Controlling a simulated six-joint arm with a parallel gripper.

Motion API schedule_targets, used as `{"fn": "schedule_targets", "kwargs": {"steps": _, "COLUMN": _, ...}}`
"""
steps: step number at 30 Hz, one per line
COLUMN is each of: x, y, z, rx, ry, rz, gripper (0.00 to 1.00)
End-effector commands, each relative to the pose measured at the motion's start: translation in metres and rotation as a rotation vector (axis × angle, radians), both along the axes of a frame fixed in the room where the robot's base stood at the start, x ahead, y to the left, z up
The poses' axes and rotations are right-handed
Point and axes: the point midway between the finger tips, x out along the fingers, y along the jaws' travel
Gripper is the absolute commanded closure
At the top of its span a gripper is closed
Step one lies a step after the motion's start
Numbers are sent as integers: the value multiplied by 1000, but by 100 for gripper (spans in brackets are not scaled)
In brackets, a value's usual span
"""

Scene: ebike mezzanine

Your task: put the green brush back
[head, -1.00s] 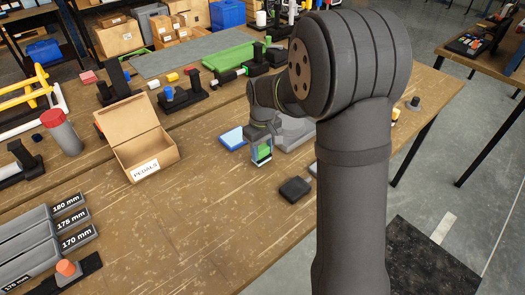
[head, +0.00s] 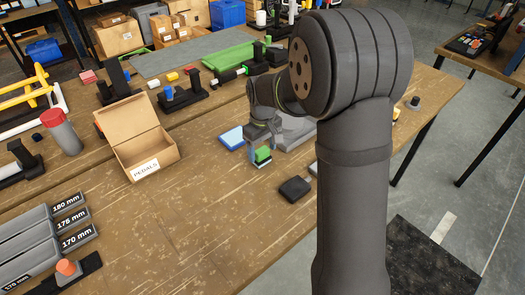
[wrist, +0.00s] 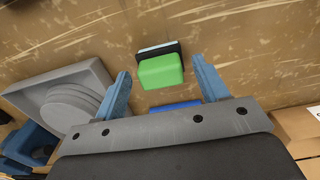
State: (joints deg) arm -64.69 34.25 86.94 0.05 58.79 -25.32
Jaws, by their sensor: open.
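The green brush (head: 263,154) is a small green block on a dark base with a pale edge. It appears to stand on the wooden bench. In the wrist view the brush (wrist: 161,71) lies between and slightly ahead of my two blue fingers, with a gap on each side. My gripper (wrist: 160,68) is open and holds nothing. In the head view my gripper (head: 261,146) is right at the brush, and its far finger is partly hidden.
A black block (head: 295,189) lies to the front right. An open cardboard pedals box (head: 140,145) stands to the left.

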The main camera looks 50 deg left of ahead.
Motion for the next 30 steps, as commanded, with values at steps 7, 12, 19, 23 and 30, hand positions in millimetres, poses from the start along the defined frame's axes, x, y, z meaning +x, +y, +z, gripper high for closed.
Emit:
{"fn": "schedule_targets", "kwargs": {"steps": 7, "x": 0, "y": 1, "z": 54, "rx": 6, "ry": -3, "rz": 0, "gripper": 33}}
{"fn": "schedule_targets", "kwargs": {"steps": 12, "x": 0, "y": 0, "z": 86, "rx": 3, "ry": -1, "rz": 0, "gripper": 33}}
{"fn": "schedule_targets", "kwargs": {"steps": 19, "x": 0, "y": 0, "z": 107, "rx": 1, "ry": 0, "rz": 0, "gripper": 33}}
{"fn": "schedule_targets", "kwargs": {"steps": 23, "x": 0, "y": 0, "z": 109, "rx": 0, "ry": 0, "rz": 0, "gripper": 33}}
{"fn": "schedule_targets", "kwargs": {"steps": 30, "x": 0, "y": 0, "z": 108, "rx": 0, "ry": 0, "rz": 0, "gripper": 33}}
